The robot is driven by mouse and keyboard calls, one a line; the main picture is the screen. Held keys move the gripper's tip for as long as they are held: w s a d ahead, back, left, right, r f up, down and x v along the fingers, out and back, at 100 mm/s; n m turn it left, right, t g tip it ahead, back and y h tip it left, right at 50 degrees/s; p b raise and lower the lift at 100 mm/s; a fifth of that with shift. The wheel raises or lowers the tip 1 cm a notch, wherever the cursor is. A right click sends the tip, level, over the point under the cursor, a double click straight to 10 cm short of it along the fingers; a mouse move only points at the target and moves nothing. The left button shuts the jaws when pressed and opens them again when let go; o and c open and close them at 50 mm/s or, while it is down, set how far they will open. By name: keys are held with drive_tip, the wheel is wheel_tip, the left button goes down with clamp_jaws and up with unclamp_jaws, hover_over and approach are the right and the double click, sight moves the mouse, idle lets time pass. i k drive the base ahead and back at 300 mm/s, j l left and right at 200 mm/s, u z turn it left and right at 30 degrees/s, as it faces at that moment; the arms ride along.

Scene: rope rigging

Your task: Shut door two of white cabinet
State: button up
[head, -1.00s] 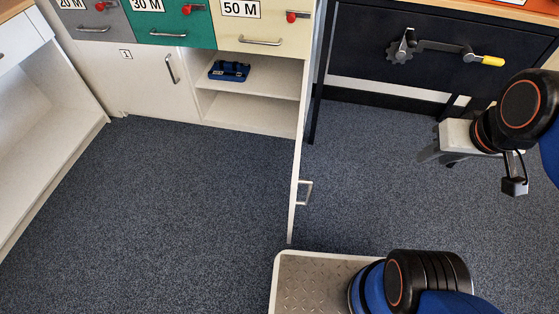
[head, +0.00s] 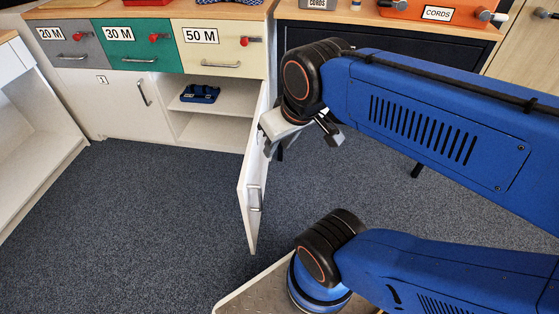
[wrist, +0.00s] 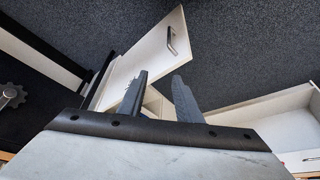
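The white cabinet (head: 125,107) stands at the back left, below drawers marked 20 M, 30 M and 50 M. Its left door, labelled 1, is shut. The other door (head: 247,215) stands wide open, jutting toward me, with a metal handle (head: 255,199). This open door also shows in the wrist view (wrist: 150,62), with its handle (wrist: 171,41). My gripper (head: 272,152) is beside the door's upper part, near the hinge side. In the wrist view my gripper (wrist: 160,82) has its fingers apart, with nothing seen between them; one finger overlaps the door. Contact cannot be told.
A blue item (head: 200,93) lies on the open compartment's shelf. Another white unit (head: 30,130) is at left. Carpet before the cabinet (head: 150,215) is clear.

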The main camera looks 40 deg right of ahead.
sight(252, 183)
drive_tip(key=l, duration=0.4)
drive_tip(key=k+l, duration=0.1)
drive_tip(key=l, duration=0.35)
drive_tip(key=k+j+z, duration=0.15)
drive_tip(key=k+j, duration=0.25)
drive_tip(key=j, duration=0.15)
drive_tip(key=k+j+z, duration=0.15)
drive_tip(key=k+j, duration=0.25)
drive_tip(key=j, duration=0.15)
